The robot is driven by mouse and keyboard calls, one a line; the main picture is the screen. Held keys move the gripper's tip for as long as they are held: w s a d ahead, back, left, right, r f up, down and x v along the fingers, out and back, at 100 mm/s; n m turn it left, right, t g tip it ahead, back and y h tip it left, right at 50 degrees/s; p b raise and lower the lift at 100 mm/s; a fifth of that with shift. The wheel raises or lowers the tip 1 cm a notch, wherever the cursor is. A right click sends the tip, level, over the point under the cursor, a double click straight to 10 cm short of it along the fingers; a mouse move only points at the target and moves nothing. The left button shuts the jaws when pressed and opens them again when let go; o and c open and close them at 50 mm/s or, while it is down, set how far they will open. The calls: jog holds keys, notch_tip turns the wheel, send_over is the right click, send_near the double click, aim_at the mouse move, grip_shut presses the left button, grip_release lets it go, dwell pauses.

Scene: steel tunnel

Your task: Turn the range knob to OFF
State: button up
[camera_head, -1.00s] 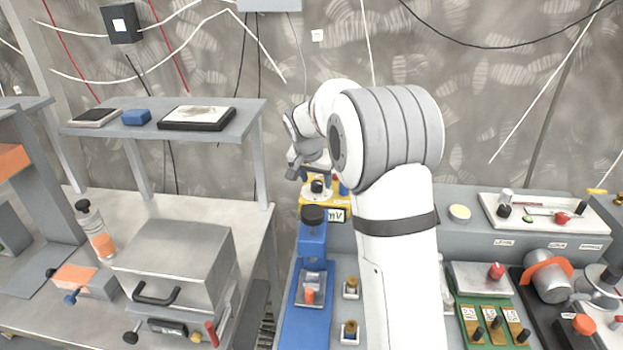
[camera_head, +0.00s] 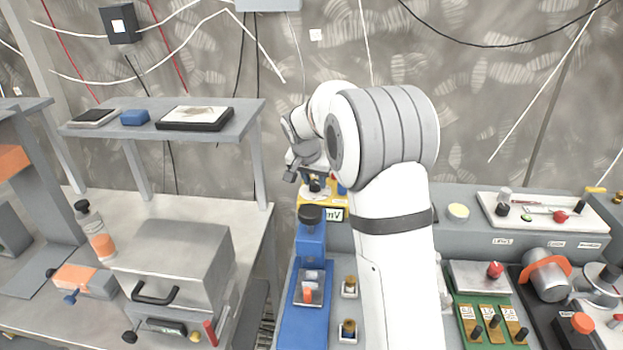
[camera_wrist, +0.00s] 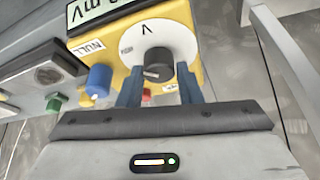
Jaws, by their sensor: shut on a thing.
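The range knob (camera_wrist: 157,64) is a dark round knob on a white dial (camera_wrist: 170,40), on the yellow face of a meter (camera_wrist: 120,72). My gripper (camera_wrist: 159,86) has its two blue-grey fingers on either side of the knob and is shut on it. A pale mark shows on the knob's side, towards the left of the wrist view. Small lettering stands on the dial, including a "V"; the label at its left is too small to read surely. In the head view the meter (camera_head: 311,212) is partly hidden by my gripper and arm.
A blue knob (camera_wrist: 98,80) marked NULL and a display reading mV (camera_wrist: 97,12) sit beside the dial. A blue device (camera_head: 311,240) stands in front of the meter in the head view. A shelf (camera_head: 220,120) is at left.

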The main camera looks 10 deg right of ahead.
jog(key=shift+w+r, duration=0.2)
jog(key=shift+c, duration=0.2)
dwell(0.3)
